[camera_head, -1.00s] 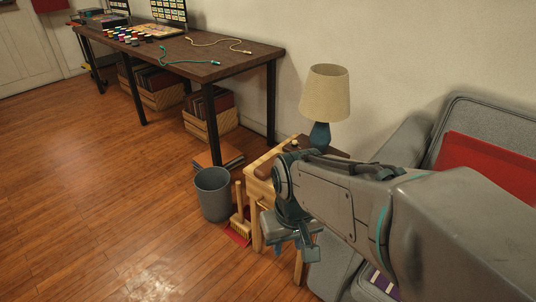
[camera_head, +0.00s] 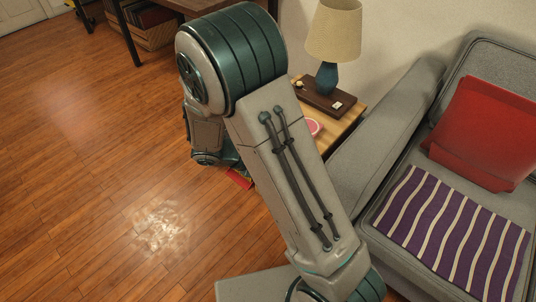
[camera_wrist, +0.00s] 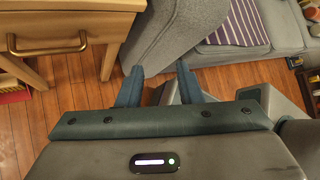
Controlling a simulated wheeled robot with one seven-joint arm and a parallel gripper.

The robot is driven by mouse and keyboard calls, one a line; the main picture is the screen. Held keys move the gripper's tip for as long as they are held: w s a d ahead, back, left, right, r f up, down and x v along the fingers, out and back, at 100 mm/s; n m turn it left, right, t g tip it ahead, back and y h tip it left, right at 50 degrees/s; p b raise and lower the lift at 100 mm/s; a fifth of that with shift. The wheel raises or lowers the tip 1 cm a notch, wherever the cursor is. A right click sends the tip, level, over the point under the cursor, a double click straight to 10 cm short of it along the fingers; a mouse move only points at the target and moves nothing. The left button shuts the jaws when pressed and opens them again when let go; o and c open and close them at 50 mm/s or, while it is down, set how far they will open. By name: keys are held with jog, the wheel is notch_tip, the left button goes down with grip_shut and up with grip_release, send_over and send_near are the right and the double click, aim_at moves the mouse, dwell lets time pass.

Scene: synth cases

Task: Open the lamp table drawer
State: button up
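The lamp table (camera_head: 349,124) stands against the wall beside the sofa, partly hidden behind my arm in the head view. In the wrist view, its wooden drawer front (camera_wrist: 88,24) is at the upper left, with a brass bar handle (camera_wrist: 48,50) across it. The drawer looks shut, flush under the tabletop. My gripper (camera_wrist: 158,74) is open and empty, its two blue-grey fingers apart. It is to the right of the handle in the wrist view, not touching it. In the head view, my arm hides the drawer front, and the fingers cannot be made out.
A lamp (camera_head: 326,75) stands on a dark board on the table, near a pink round item (camera_head: 313,126). The grey sofa (camera_head: 386,128) is close on the right. A brush (camera_wrist: 12,88) is below the drawer at left in the wrist view. Floor at left is open.

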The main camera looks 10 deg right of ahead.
jog(key=w+a+f+n+t+h, duration=0.1)
jog(key=w+a+f+n+t, duration=0.2)
jog(key=a+f+n+t, duration=0.45)
jog(key=w+a+f+n+t+h, duration=0.1)
jog(key=w+a+f+n+t, duration=0.2)
jog(key=n, duration=0.7)
jog(key=w+d+f+g+b, duration=0.1)
jog(key=w+d+f+b, duration=0.2)
jog(key=w+d, duration=0.5)
jog(key=d, duration=0.3)
jog(key=shift+d+f, duration=0.15)
jog(key=shift+d, duration=0.25)
jog(key=shift+w+g, duration=0.1)
jog(key=shift+g, duration=0.15)
jog(key=shift+a, duration=0.1)
grip_shut()
